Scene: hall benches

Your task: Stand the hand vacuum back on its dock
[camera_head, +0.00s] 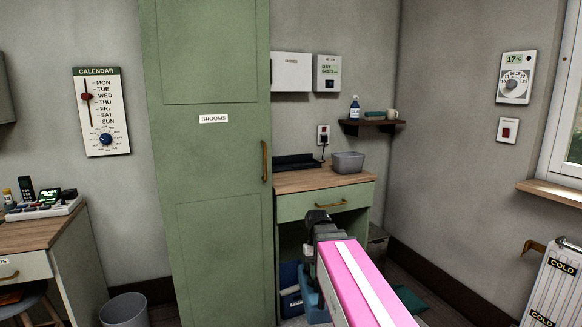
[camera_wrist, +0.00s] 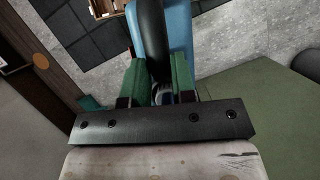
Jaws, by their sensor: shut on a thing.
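My gripper (camera_wrist: 158,75) has its green fingers closed on the black handle (camera_wrist: 151,35) of a blue thing, which I take to be the hand vacuum (camera_wrist: 181,28). In the head view my gripper end (camera_head: 322,222) is low in front of the bench, and a lighter blue part of the vacuum (camera_head: 314,306) shows below it, partly hidden by my arm. A flat black piece with a raised back, possibly the dock (camera_head: 297,162), lies on the bench top against the wall, below a socket with a cord. Nothing stands on it.
A grey bin (camera_head: 348,161) sits on the wooden bench top (camera_head: 318,180), right of the black piece. The tall green broom cupboard (camera_head: 215,170) borders the bench on the left. A darker blue box (camera_head: 290,300) is under the bench. A small shelf (camera_head: 370,125) hangs at right.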

